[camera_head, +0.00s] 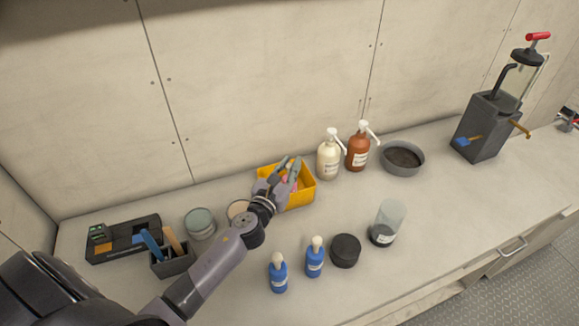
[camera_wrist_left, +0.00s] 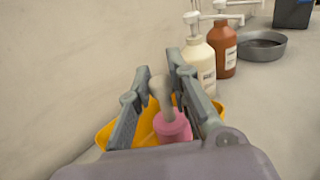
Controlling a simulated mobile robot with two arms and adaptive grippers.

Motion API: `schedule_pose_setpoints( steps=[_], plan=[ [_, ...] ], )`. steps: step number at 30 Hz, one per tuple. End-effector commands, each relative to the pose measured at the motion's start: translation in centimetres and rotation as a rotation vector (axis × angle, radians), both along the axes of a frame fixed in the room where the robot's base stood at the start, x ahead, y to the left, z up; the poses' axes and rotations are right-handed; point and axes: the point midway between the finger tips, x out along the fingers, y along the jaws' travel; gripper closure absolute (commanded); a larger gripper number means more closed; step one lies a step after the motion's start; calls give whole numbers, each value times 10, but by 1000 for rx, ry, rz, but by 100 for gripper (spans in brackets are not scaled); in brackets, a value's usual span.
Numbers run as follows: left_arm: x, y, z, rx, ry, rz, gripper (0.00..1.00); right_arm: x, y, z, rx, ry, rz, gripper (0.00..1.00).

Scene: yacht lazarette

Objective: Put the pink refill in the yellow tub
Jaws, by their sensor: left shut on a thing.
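The yellow tub (camera_head: 304,195) stands on the counter near the back wall, and its rim also shows in the left wrist view (camera_wrist_left: 108,136). My left gripper (camera_head: 290,168) is over the tub. In the left wrist view my left gripper (camera_wrist_left: 162,75) is shut on the pink refill (camera_wrist_left: 173,128), a pink bottle with a pale knobbed top between the fingers. The tub's yellow wall shows around and behind the refill. In the head view the refill is mostly hidden by the gripper. I cannot tell whether it touches the tub's floor. My right gripper is not in view.
A cream pump bottle (camera_head: 328,158) and a brown one (camera_head: 358,150) stand just right of the tub, beside a grey pan (camera_head: 403,172). Two blue bottles (camera_head: 278,277), a black lid (camera_head: 345,251) and a clear cup (camera_head: 388,220) stand in front. The counter's right front is clear.

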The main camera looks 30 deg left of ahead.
Motion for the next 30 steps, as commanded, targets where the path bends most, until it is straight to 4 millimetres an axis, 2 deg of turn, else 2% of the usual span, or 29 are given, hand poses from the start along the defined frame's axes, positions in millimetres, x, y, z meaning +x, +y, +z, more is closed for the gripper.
schedule_pose_setpoints(
  steps=[2,3,12,23,26,30],
  plan=[
    [0,0,-3,0,-1,0,100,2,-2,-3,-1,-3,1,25],
    [0,0,-4,0,0,0,82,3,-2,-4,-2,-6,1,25],
    [0,0,-2,0,0,0,62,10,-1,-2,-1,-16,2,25],
    [0,0,3,0,-1,0,62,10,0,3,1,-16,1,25],
    [-12,0,-2,1,1,0,62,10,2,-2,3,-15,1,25],
    [-41,-2,-3,1,2,-1,62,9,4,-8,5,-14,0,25]
  ],
)
